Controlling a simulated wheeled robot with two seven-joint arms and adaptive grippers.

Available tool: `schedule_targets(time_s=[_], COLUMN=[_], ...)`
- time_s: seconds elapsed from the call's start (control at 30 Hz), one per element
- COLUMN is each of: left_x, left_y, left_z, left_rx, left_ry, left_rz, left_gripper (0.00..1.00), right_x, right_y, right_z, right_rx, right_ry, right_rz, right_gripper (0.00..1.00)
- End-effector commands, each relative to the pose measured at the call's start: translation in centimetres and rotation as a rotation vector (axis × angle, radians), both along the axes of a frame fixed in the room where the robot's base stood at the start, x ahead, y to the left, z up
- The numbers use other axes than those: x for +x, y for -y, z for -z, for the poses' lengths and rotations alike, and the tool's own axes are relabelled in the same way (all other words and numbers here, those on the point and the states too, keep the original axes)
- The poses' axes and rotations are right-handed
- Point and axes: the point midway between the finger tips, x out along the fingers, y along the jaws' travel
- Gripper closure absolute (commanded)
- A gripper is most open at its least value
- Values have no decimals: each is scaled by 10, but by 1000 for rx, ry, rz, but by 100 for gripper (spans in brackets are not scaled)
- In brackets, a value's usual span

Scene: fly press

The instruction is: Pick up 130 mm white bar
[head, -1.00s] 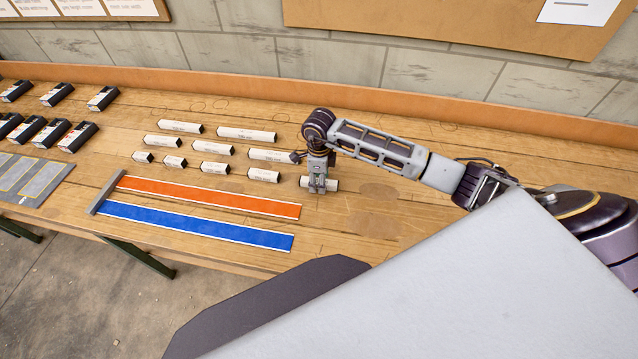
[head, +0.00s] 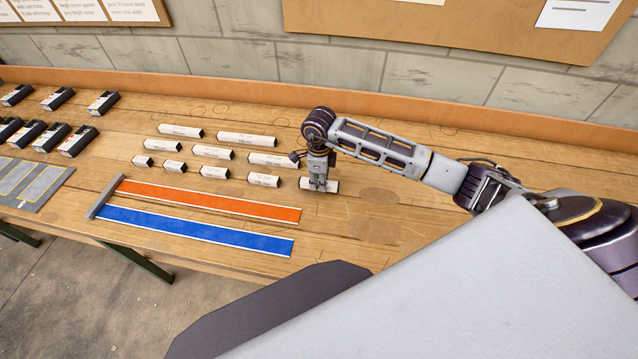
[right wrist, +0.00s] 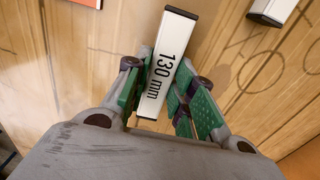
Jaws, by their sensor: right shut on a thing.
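The white bar marked 130 mm (right wrist: 168,65) lies between the green-padded fingers of my right gripper (right wrist: 163,98) in the right wrist view. In the head view, my right gripper (head: 319,186) points down over the bar, and the bar's right end (head: 334,186) shows beside the fingers. The gripper is shut on the bar. The bar is at or very near the table top; I cannot tell whether it touches. My left gripper is not in view.
Several other white bars (head: 248,138) lie in rows left of my right gripper. An orange strip (head: 210,198) and a blue strip (head: 195,229) lie in front of them on the wooden table (head: 420,150). Black boxes (head: 104,103) stand at the left. Table right of the gripper is clear.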

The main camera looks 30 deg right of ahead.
Motion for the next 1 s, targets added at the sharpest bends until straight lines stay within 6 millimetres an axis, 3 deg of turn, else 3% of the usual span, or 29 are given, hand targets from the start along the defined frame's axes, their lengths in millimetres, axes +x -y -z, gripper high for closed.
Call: schedule_targets(time_s=[0.5, 1.0], left_x=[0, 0], left_y=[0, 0], left_z=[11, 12], left_rx=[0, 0], left_ry=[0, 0], left_rz=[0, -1], left_gripper=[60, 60], right_x=[1, 0], right_y=[0, 0], right_z=[-70, -82], right_rx=[-1, 0], right_ry=[3, 1], right_rz=[-1, 0], right_gripper=[99, 99])
